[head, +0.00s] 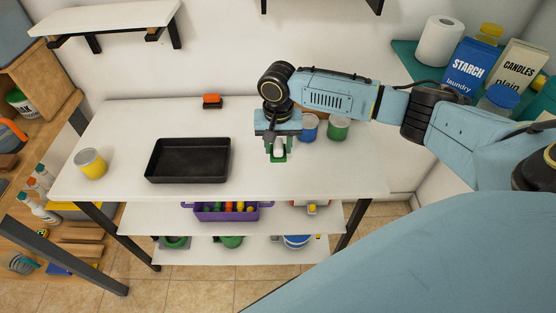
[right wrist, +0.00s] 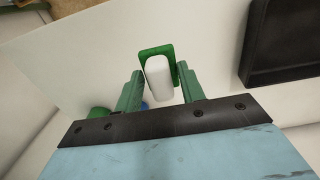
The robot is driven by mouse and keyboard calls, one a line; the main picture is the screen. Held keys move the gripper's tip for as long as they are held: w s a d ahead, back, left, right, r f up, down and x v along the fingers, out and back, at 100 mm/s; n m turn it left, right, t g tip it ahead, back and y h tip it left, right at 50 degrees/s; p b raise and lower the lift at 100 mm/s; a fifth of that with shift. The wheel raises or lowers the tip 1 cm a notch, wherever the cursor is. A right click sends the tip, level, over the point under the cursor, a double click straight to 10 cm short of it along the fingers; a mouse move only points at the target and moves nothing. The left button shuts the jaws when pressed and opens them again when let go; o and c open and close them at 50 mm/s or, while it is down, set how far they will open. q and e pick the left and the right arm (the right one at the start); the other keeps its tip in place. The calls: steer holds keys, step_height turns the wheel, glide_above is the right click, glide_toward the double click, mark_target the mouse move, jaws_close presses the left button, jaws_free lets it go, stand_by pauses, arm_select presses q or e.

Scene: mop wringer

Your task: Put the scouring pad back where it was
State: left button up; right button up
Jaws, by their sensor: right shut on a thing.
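The scouring pad, a green pad with a white block on it, shows in the head view (head: 279,147) between the fingers of my right gripper (head: 278,148). It also shows in the right wrist view (right wrist: 158,78), where the green fingers of my right gripper (right wrist: 160,88) stand on both sides of it. The right gripper is shut on it, over the right part of the white table (head: 120,125). I cannot tell whether the pad touches the tabletop. My left gripper is not in view.
A black tray (head: 188,176) lies left of the gripper. A yellow can (head: 92,165) stands at the far left, and an orange-black item (head: 212,101) lies at the back. Blue (head: 309,130) and green (head: 338,129) cans stand close right of the gripper. The front middle is clear.

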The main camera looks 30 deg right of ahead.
mark_target(278, 143)
step_height(278, 143, down, 3)
steer(key=shift+r, duration=0.1)
steer(key=shift+f+b, duration=0.35)
steer(key=shift+f, duration=1.3)
steer(key=o, duration=1)
steer(key=shift+f, duration=0.1)
steer(key=shift+o, duration=0.2)
step_height(278, 143, up, 12)
steer(key=shift+r+p, duration=0.15)
steer(key=shift+p, duration=0.65)
